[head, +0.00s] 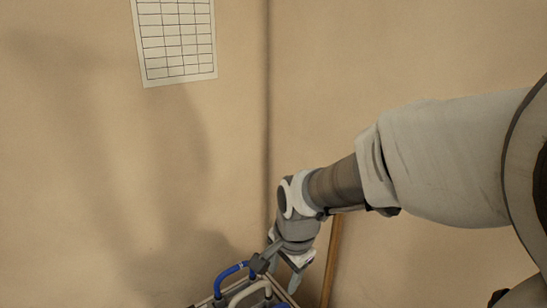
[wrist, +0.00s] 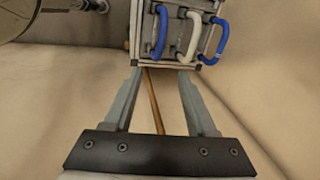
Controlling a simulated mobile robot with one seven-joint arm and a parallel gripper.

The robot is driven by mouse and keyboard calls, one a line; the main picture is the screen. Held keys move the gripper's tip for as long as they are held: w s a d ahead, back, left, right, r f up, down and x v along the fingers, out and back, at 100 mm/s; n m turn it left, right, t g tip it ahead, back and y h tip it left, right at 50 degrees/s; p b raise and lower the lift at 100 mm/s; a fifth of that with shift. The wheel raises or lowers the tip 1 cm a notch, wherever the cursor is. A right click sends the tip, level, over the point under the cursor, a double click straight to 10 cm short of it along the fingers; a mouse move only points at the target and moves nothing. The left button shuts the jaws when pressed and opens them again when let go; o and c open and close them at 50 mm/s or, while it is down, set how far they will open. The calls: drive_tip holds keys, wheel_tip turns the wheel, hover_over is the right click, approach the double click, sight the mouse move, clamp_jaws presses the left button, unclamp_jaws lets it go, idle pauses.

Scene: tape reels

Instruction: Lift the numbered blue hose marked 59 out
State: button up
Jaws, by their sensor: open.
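Two blue hoses and a white one stand as bent loops at a box-like holder (wrist: 139,25) at the top of the wrist view: a left blue hose (wrist: 160,31), the white hose (wrist: 191,39) and a right blue hose (wrist: 216,41). No number is readable, so I cannot tell which is 59.
A thin wooden stick (head: 332,262) stands by the wall behind my gripper; it also shows between the fingers (wrist: 153,102). Beige walls meet in a corner. A gridded paper sheet (head: 176,40) hangs at upper left. The holder's lower part is cut off in the head view.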

drive_tip(key=shift+m, duration=0.4)
drive_tip(key=b+x, duration=0.1)
drive_tip(key=x, duration=0.8)
drive_tip(key=a+b+x, duration=0.1)
drive_tip(key=x, duration=0.4)
drive_tip(key=shift+s+r+b, duration=0.1)
drive_tip(key=shift+s+b, duration=0.05)
drive_tip(key=shift+b, duration=0.2)
drive_tip(key=shift+s+a+b+x, duration=0.1)
drive_tip(key=shift+s+b+x, duration=0.1)
drive_tip(key=shift+x, duration=0.7)
drive_tip(key=shift+s+a+b+x, duration=0.1)
drive_tip(key=shift+b+x, duration=0.1)
drive_tip(key=shift+x, duration=0.65)
drive_tip(key=shift+s+a+b+x, duration=0.1)
drive_tip(key=shift+s+b+x, duration=0.1)
drive_tip(key=shift+x, duration=0.7)
drive_tip(key=shift+w, duration=0.25)
clamp_jaws()
